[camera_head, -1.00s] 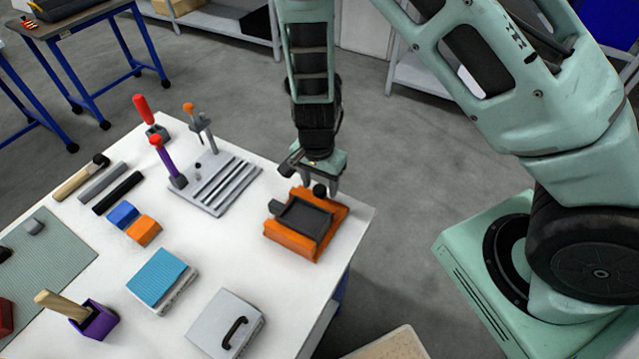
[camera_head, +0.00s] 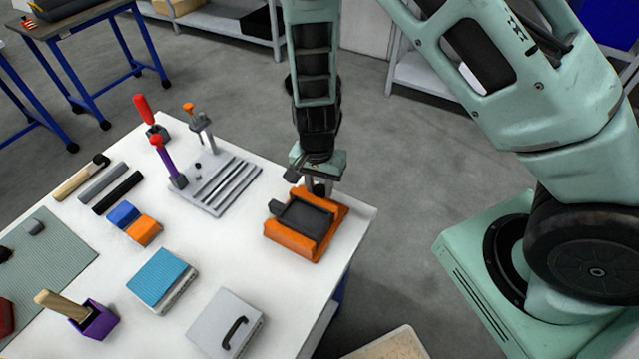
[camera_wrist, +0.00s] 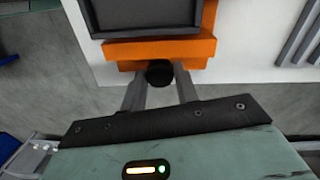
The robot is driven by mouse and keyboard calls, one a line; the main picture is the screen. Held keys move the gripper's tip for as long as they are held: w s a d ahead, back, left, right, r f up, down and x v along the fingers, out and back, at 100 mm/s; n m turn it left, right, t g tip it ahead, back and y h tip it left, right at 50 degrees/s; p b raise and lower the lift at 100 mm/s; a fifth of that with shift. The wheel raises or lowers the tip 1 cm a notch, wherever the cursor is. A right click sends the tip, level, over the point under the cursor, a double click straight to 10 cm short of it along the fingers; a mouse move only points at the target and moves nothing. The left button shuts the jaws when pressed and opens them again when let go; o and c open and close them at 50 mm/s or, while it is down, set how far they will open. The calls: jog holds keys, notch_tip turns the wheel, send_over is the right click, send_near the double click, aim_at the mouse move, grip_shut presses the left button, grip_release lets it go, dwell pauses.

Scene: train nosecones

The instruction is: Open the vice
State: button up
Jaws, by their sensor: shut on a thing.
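The vice is an orange block (camera_head: 290,243) with a dark grey tray-like part on top, near the right corner of the white table. My gripper (camera_head: 319,188) is at its far side, pointing down. In the wrist view the orange body (camera_wrist: 160,49) lies just ahead of my gripper (camera_wrist: 160,80). The two fingers are closed on a round black knob (camera_wrist: 159,73) that sticks out of the orange side. The knob is mostly hidden by my gripper in the head view.
The white table (camera_head: 185,245) also holds a grooved grey plate with upright clamps (camera_head: 215,182), a blue-topped block (camera_head: 160,276) and a grey box with a black handle (camera_head: 227,322). The table's edge is close to the vice on the right, with open floor beyond.

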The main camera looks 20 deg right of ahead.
aim_at(317, 187)
jog(key=o, duration=1)
jog(key=shift+c, duration=0.2)
notch_tip(317, 187, up, 18)
jog(key=shift+w+a+f, duration=0.25)
